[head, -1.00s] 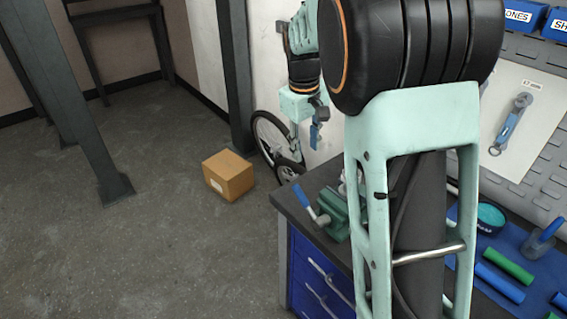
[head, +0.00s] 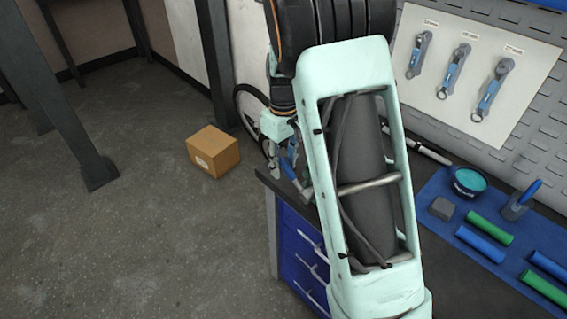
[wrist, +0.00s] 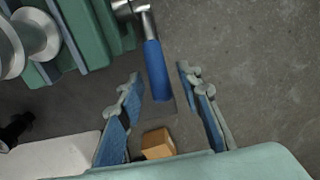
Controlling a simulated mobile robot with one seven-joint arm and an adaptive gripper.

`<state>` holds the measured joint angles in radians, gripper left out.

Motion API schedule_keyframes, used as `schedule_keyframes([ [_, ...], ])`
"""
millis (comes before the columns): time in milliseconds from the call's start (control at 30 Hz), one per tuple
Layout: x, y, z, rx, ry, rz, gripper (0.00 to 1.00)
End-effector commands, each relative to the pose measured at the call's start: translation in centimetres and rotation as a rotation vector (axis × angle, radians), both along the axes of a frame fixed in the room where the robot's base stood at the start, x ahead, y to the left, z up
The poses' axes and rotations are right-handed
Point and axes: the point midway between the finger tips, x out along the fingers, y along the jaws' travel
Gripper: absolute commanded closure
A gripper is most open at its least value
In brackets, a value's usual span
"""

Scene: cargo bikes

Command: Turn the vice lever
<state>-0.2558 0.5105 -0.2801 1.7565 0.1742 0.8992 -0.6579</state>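The vice lever (wrist: 153,62) has a blue handle on a metal shank. In the wrist view it points down the picture, its free end between the two fingers of my gripper (wrist: 159,76). The fingers are open, with a gap on both sides of the handle. The green vice (wrist: 90,35), with its metal screw parts, is at the top left of the wrist view. In the head view the blue lever (head: 288,169) shows beside my gripper (head: 291,156) at the bench corner. My arm hides most of the vice there.
The workbench (head: 262,176) has blue drawers. A blue mat with several grips, a teal-filled bowl (head: 468,180) and a grey block (head: 442,208) lies to the right. Wrenches hang on the wall panel. A cardboard box (head: 213,152) sits on the open floor.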

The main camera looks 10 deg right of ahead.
Motion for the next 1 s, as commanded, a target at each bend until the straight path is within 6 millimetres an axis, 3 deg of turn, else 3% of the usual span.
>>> schedule_keyframes([
  [267, 0.0, -0.01, -0.2, 0.0, 0.0, 0.0, 0.67],
  [600, 0.0, -0.02, -0.18, -0.001, -0.001, 0.0, 1.0],
  [1000, 0.12, -0.03, -0.16, 0.001, -0.003, 0.0, 1.0],
])
